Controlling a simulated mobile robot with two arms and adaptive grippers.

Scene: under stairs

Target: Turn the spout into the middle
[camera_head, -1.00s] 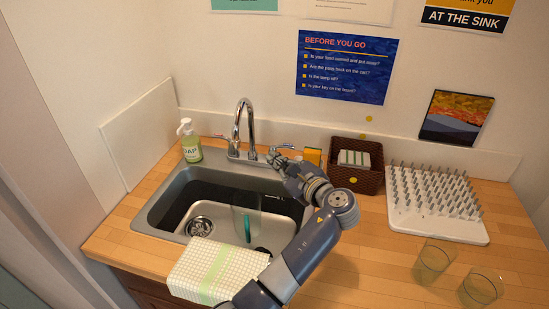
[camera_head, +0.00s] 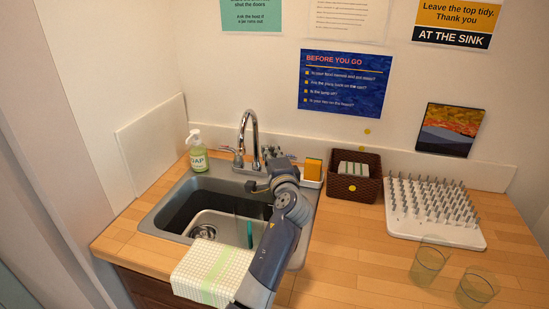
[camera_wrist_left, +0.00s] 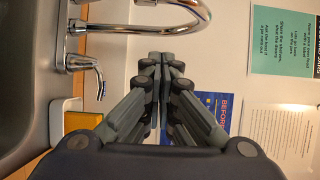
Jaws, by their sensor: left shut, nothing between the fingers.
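The chrome faucet spout (camera_head: 249,122) arches up behind the sink, and its outlet hangs toward the front left over the basin (camera_head: 175,215). The spout also shows at the top of the left wrist view (camera_wrist_left: 190,14), with a chrome tap handle (camera_wrist_left: 88,66) at left. My left gripper (camera_head: 256,187) is low in front of the faucet, over the back of the sink. In the wrist view its fingers (camera_wrist_left: 161,62) are together and empty, apart in the picture from the spout above them. Contact is hard to judge. My right gripper is out of view.
A soap bottle (camera_head: 197,152) stands left of the faucet. An orange sponge (camera_head: 313,167), a brown basket (camera_head: 354,188) and a white spiked rack (camera_head: 470,236) are to the right. A checked cloth (camera_head: 195,280) lies at the sink's front; two glasses stand front right.

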